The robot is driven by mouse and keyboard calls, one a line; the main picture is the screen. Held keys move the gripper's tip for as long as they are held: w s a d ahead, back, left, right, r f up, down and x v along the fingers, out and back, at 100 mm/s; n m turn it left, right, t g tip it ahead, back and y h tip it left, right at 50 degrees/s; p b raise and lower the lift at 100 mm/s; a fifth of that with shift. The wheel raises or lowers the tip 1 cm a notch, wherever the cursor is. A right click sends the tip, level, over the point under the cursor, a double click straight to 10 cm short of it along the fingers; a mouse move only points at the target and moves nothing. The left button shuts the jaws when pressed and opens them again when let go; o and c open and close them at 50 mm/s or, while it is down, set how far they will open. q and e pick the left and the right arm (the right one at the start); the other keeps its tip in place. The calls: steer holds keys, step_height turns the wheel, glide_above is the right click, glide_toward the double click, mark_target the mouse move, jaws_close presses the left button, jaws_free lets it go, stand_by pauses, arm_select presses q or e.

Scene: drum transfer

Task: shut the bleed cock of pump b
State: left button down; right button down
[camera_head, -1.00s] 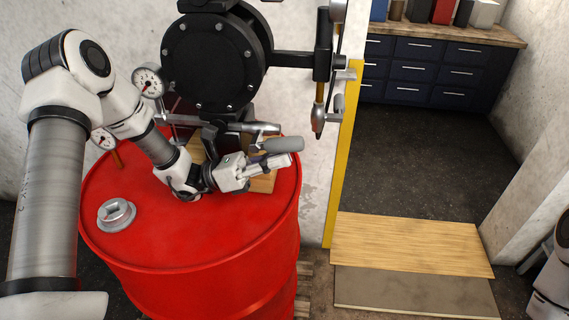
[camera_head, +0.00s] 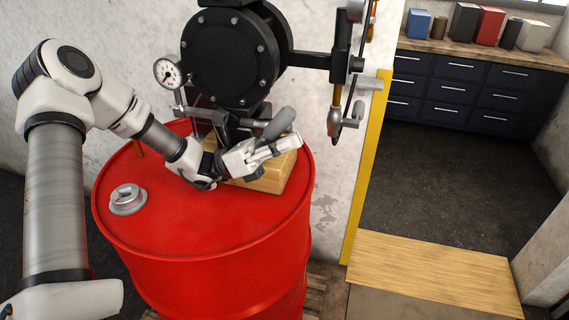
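The black pump (camera_head: 232,55) stands over the red drum; no label tells which pump it is. A grey rounded handle (camera_head: 279,124), which looks like the bleed cock's lever, sticks out below the pump and slants up to the right. My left gripper (camera_head: 287,145) is at the handle, with its white fingers just below and in front of it. The fingers look close together, with the handle outside them. Whether they touch it is unclear, and the cock's body is partly hidden behind the gripper. My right gripper is not in view.
The red drum (camera_head: 190,225) carries a grey bung (camera_head: 127,199) and a wooden block (camera_head: 262,180) under the gripper. A dial gauge (camera_head: 168,73) is left of the pump. A hanging lever assembly (camera_head: 338,110) is at right. Open floor and a wooden board (camera_head: 435,270) lie beyond the yellow-edged wall.

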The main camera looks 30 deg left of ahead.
mark_target(279, 127)
arm_select(q)
steer(key=shift+a+r+b, duration=0.75)
steer(key=shift+r+b, duration=0.1)
steer(key=shift+r+h+b, duration=0.15)
steer(key=shift+h+b, duration=0.15)
steer(key=shift+b, duration=0.1)
steer(key=shift+r+t+h, duration=0.3)
steer(key=shift+t, duration=0.1)
steer(key=shift+a+r, duration=0.1)
